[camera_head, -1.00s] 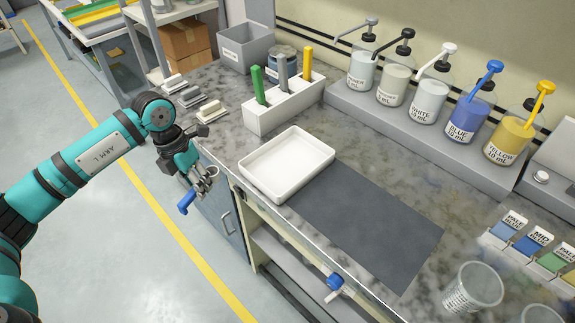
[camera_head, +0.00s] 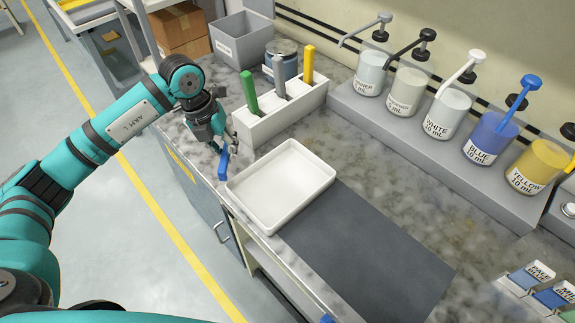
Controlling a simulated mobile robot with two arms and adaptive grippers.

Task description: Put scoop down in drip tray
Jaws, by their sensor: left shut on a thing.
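My left gripper (camera_head: 229,143) is shut on the blue scoop (camera_head: 223,163). The scoop hangs below the fingers near the left corner of the white drip tray (camera_head: 262,222), outside its rim. I cannot tell how high it is above the counter. The drip tray is shallow, rectangular and empty. My right gripper is not in view.
A white holder (camera_head: 284,122) with green, grey and yellow handles stands just behind the tray. A dark mat (camera_head: 365,260) lies right of the tray. Pump bottles, among them a blue one (camera_head: 488,138), stand on a grey riser at the back. A grey bin (camera_head: 240,42) is at the far left.

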